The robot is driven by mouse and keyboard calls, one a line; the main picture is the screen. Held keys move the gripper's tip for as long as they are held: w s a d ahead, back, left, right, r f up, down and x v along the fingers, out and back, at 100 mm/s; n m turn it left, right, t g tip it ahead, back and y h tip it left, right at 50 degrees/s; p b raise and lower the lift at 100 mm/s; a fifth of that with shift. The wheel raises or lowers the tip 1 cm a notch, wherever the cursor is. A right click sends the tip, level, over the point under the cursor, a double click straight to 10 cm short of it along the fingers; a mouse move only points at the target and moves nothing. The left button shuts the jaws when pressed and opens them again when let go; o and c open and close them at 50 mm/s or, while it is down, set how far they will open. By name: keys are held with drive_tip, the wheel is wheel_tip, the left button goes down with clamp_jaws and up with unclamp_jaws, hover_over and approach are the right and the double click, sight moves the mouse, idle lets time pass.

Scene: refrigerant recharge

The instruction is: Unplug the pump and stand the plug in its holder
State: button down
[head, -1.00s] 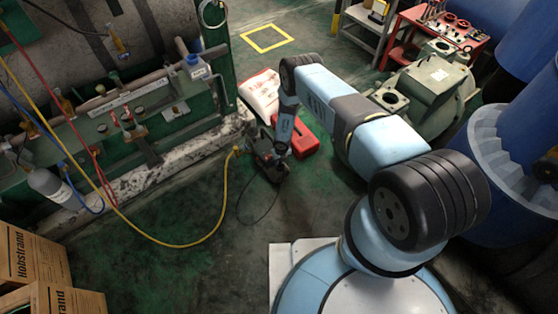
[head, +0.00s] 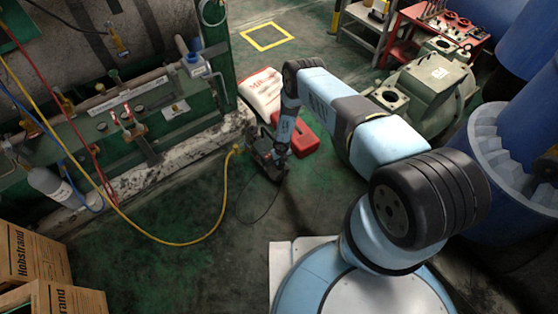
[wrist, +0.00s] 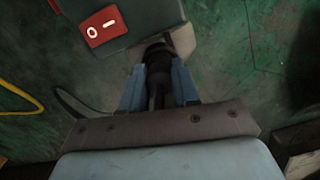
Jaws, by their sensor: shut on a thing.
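The pump (head: 262,155) is a dark, low unit on the floor, partly hidden behind my wrist in the head view. In the wrist view the pump's grey body (wrist: 150,14) carries a red rocker switch (wrist: 104,26). My gripper (wrist: 159,78) has its two blue fingers closed on a black plug (wrist: 157,56). The plug's front end lies close against the pump's side; I cannot tell whether it is seated or clear. A dark cable (wrist: 75,102) curves at the left of the fingers. I cannot make out the plug's holder.
A red case (head: 308,140) and a white sack (head: 262,92) lie just beyond the pump. A yellow hose (head: 222,205) runs across the floor to it. Piping stands at left, a green machine (head: 430,85) at right. Floor in front of the pump is mostly clear.

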drive_tip(key=shift+f, duration=0.2)
drive_tip(key=c, duration=0.8)
unclamp_jaws()
drive_tip(key=shift+o, duration=0.2)
wheel_tip(320, 180, up, 14)
drive_tip(key=s, duration=0.1)
drive_tip(key=shift+s+d+f, duration=0.25)
drive_tip(key=shift+d, duration=0.05)
drive_tip(key=shift+w, duration=0.1)
